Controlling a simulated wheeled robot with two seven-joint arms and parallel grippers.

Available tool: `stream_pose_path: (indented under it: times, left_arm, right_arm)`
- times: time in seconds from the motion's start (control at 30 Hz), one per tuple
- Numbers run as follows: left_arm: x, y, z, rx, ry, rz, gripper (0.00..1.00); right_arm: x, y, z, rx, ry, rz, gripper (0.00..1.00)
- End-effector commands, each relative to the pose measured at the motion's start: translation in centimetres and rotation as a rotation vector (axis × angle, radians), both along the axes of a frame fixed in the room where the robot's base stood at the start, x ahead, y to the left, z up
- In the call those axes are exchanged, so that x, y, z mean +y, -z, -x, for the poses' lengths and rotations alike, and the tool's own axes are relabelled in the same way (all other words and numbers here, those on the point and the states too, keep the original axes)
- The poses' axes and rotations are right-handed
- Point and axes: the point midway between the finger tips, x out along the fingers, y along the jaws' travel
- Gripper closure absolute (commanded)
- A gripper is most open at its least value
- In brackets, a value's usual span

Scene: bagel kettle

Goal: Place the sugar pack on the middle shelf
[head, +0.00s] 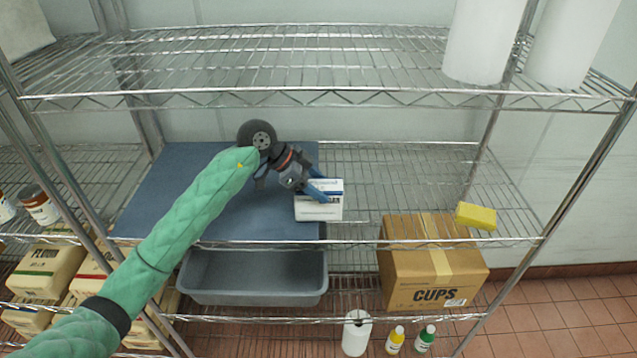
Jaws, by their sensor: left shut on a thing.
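My left arm, in a green quilted sleeve, reaches in from the lower left of the head view. My left gripper (318,191) is shut on the sugar pack (319,208), a small white box with a blue top edge. The pack is at the middle shelf (400,190), by the right edge of a blue-grey board. I cannot tell whether it touches the shelf or is held just above it. My right gripper is not in view.
The blue-grey board (185,190) covers the shelf's left part. A yellow sponge-like block (476,216) lies at its right end. The wire between is clear. Below are a grey bin (254,283) and a CUPS box (430,275). The top shelf (300,70) overhangs, with white cylinders (484,40).

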Motion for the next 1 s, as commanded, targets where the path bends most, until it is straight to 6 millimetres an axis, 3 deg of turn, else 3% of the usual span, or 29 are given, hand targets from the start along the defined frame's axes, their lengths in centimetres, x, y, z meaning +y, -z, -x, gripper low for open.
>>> stream_pose_path:
  times: [0.47,0.5,0.6,1.0]
  left_arm:
    - [-0.01,0.6,-0.01,-0.001,0.001,0.001,0.84]
    - [-0.01,0.7,0.0,-0.001,0.001,0.0,0.42]
    - [0.0,0.69,0.0,-0.001,0.001,0.0,0.24]
    - [-0.02,0.01,-0.01,-0.001,0.001,0.001,0.24]
  right_arm:
    - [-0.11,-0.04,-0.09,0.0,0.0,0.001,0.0]
    - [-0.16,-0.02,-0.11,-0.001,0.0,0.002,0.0]
    - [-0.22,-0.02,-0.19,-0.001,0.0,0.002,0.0]
    - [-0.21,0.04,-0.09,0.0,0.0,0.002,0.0]
